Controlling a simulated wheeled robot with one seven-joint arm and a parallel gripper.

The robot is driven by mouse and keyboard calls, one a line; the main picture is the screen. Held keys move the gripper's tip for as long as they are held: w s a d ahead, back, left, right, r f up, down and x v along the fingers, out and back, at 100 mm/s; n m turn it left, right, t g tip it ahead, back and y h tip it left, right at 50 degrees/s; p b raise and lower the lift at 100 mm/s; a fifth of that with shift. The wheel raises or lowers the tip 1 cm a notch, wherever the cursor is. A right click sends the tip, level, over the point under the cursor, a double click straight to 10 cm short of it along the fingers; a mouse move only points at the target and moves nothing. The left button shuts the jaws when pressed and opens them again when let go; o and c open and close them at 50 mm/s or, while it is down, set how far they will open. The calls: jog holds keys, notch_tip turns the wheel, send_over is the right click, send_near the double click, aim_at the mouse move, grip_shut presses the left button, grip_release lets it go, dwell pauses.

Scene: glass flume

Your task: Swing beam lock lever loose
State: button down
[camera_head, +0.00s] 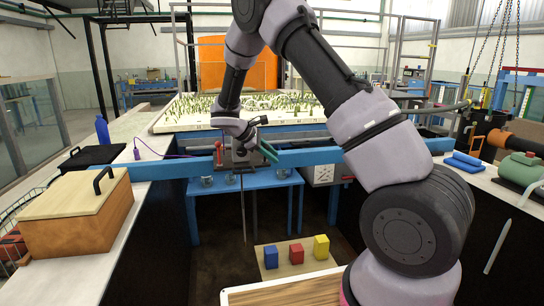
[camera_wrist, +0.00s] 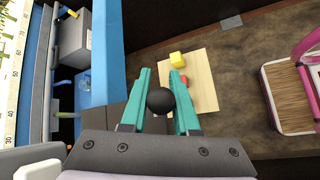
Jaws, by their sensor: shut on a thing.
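The blue beam (camera_head: 325,156) runs across the head view between the two side counters; it shows at the left of the wrist view (camera_wrist: 108,45). A grey block (camera_head: 238,154) sits on it near mid-span. My gripper (camera_head: 268,152) is at this block, on its right side. In the wrist view the teal fingers of my gripper (camera_wrist: 160,78) are closed around a round black knob (camera_wrist: 160,101), which looks like the end of the lock lever. The lever's shaft is hidden behind the fingers and palm, so its angle cannot be told.
Below on the floor, a board (camera_head: 262,262) carries a blue block (camera_head: 271,257), a red block (camera_head: 296,253) and a yellow block (camera_head: 321,246). A wooden-lidded box (camera_head: 78,222) stands on the left counter. A green-topped device (camera_head: 522,170) stands on the right counter. A model tray lies behind the beam.

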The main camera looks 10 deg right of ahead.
dwell(0.3)
jog(key=c, duration=0.7)
grip_release()
jog(key=shift+c, duration=0.2)
jog(key=v, duration=1)
jog(key=shift+a+r, duration=0.25)
jog(key=shift+a, duration=0.05)
jog(key=shift+s, duration=0.1)
jog(key=s+d+r+m+g+y, duration=0.1)
jog(key=s+d+r+m+y, duration=0.35)
jog(key=s+d+r, duration=0.3)
jog(key=s+d+r+m+t+y, duration=0.1)
jog(key=s+r+m+t+y, duration=0.1)
jog(key=s, duration=0.6)
jog(key=s+d+r+m+t+y, duration=0.1)
jog(key=s+r+m+y, duration=0.1)
jog(key=s+r+m, duration=0.3)
jog(key=s+d+r+m+t+y, duration=0.2)
jog(key=s+m, duration=0.4)
jog(key=s, duration=0.4)
jog(key=shift+s+r+t, duration=0.3)
jog(key=shift+s+r, duration=0.1)
jog(key=shift+r, duration=0.5)
